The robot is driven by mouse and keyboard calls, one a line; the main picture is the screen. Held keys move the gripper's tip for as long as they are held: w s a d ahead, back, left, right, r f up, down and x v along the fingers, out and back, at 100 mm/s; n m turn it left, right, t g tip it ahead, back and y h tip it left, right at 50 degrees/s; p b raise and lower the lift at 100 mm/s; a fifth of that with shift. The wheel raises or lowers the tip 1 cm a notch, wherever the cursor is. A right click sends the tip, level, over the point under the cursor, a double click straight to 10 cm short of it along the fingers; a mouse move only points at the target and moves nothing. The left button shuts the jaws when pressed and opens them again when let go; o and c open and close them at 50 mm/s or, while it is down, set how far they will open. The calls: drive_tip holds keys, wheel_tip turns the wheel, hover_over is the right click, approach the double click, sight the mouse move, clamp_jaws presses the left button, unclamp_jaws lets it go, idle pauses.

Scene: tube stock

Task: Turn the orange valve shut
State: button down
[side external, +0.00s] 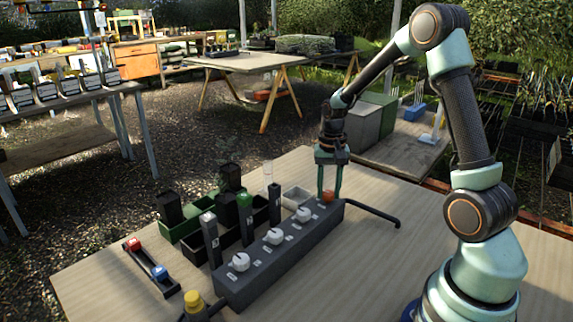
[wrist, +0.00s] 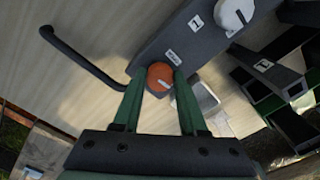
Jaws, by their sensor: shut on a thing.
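The orange valve (side external: 327,196) is a round knob at the far end of a long dark grey block (side external: 262,272). In the wrist view the orange valve (wrist: 160,76) shows between my two green fingers, with a pale line on its top pointing toward the lower right. My gripper (side external: 328,192) points down over the valve. In the wrist view my gripper (wrist: 156,84) is shut on the valve, one finger on each side. The fingers cover parts of the valve's sides.
Several white knobs, one a white knob (wrist: 235,14), sit along the same block. A black bent pipe (side external: 375,211) runs from its far end. Dark and green pots (side external: 182,231) stand left of it. The table's right side is largely clear.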

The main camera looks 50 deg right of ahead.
sight(328, 193)
drive_tip(key=shift+r+m, duration=0.1)
drive_tip(key=shift+m, duration=0.5)
drive_tip(key=shift+c, duration=2.2)
unclamp_jaws()
wheel_tip(328, 193, up, 12)
